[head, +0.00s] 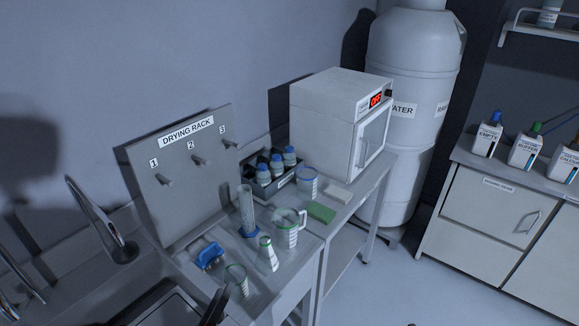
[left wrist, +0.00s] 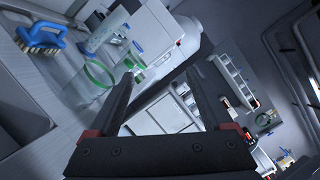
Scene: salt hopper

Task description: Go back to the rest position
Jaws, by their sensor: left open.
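My left gripper (head: 216,306) shows only in part at the bottom edge of the head view, as a dark finger near the beaker with a green rim (head: 236,280). In the left wrist view my left gripper (left wrist: 160,74) has its two dark fingers apart, with nothing between them. The green-rimmed glass (left wrist: 98,73) and the blue brush (left wrist: 40,38) show beyond and left of the fingers.
The counter holds the blue brush (head: 210,255), a graduated cylinder (head: 246,210), a flask (head: 267,254), a jug (head: 289,227) and a green sponge (head: 321,212). A drying rack (head: 178,190) stands behind, a faucet (head: 100,220) at left. Floor (head: 420,285) at right is clear.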

